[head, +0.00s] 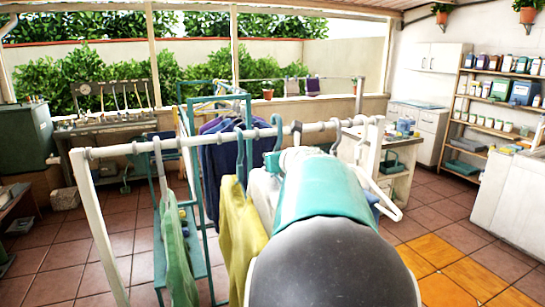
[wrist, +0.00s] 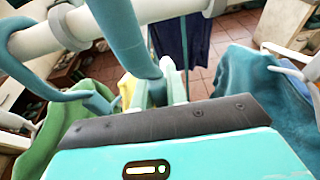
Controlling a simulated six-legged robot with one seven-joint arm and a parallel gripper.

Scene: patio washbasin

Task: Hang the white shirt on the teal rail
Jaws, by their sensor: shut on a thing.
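My gripper (wrist: 160,92) is shut on the neck of a teal hanger (wrist: 128,35). The hanger's hook curves over a white rail (wrist: 110,14); the same hook shows in the head view (head: 276,130). White cloth, seemingly the white shirt (head: 262,192), hangs below it, mostly hidden by my arm. My fingers are also hidden by my arm in the head view. The teal rail (head: 213,98) is part of a teal frame behind the white rail, to the left of my arm. Dark blue and purple garments (head: 222,150) hang there.
A green garment (head: 176,250) and a yellow garment (head: 240,232) hang on the white rail left of my arm. A blue garment (wrist: 250,90) hangs close on the right in the wrist view. Tiled floor (head: 430,240) lies open at right.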

